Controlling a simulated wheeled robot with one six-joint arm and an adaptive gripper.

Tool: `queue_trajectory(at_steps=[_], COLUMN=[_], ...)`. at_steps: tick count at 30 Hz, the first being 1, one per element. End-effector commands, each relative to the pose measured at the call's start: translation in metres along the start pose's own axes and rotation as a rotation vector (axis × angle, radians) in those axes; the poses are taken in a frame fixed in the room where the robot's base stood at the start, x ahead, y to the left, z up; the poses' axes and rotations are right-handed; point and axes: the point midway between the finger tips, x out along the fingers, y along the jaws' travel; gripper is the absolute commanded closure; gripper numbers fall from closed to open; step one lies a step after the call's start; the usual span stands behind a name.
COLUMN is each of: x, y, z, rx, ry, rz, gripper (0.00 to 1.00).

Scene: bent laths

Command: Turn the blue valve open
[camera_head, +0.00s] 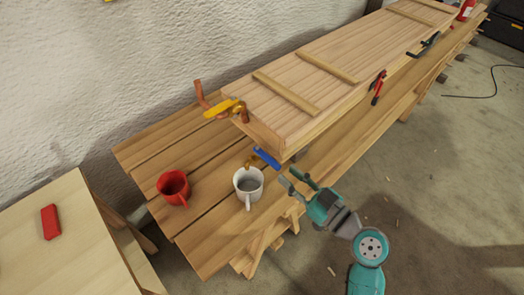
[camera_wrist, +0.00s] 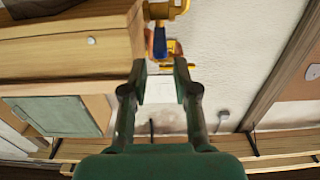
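The blue valve handle (camera_head: 267,157) is a short lever at the near end of the long wooden box, on a brass fitting (camera_head: 250,164) above the white mug. In the wrist view the blue handle (camera_wrist: 160,42) shows beyond my fingertips, roughly in line with the gap between them, with brass parts above it. My gripper (camera_head: 291,178) is just to the lower right of the handle in the head view. It also shows in the wrist view (camera_wrist: 160,78), with its fingers apart and nothing seen between them. It appears clear of the handle.
A yellow-handled valve (camera_head: 226,107) sits on copper pipe at the box's far side. A white mug (camera_head: 243,198) and a red mug (camera_head: 173,187) stand on the slatted bench (camera_head: 205,215). Floor at lower right is mostly free.

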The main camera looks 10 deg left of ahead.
Motion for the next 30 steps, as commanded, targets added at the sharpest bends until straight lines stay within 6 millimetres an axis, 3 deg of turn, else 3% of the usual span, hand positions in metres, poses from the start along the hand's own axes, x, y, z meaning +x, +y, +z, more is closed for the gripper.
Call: queue_trajectory(at_steps=[15,21,30], x=[0.083,0.096,0.097], y=[-0.001,0.0,0.0], z=[0.0,0.0,0.0], rx=[0.0,0.0,0.0], ry=[0.0,-0.001,-0.001], rz=[-0.001,0.002,0.002], gripper=[0.71,0.71,0.71])
